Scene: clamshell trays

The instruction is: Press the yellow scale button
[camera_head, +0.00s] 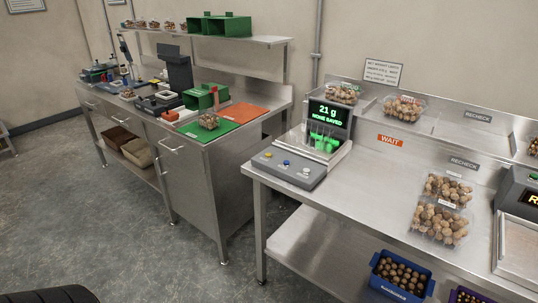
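The grey scale (288,172) stands on the near left corner of the right steel table. Its dark display (329,116) reads "21 g NONE SAVED" in green. A small yellow button (267,154) is at the left end of its sloped front panel. A blue button (286,162) is in the middle and a pale button (305,170) is at the right. Green pieces (324,142) stand on the weighing plate behind the panel. Nothing covers the yellow button. Neither of my grippers is in view.
The right steel table (355,205) is bare right of the scale. Clamshells of round brown items (440,222) sit farther right, beside another machine (520,200). Left is another steel bench (190,150) with a green mat (215,133). Open grey floor (110,235) lies in front.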

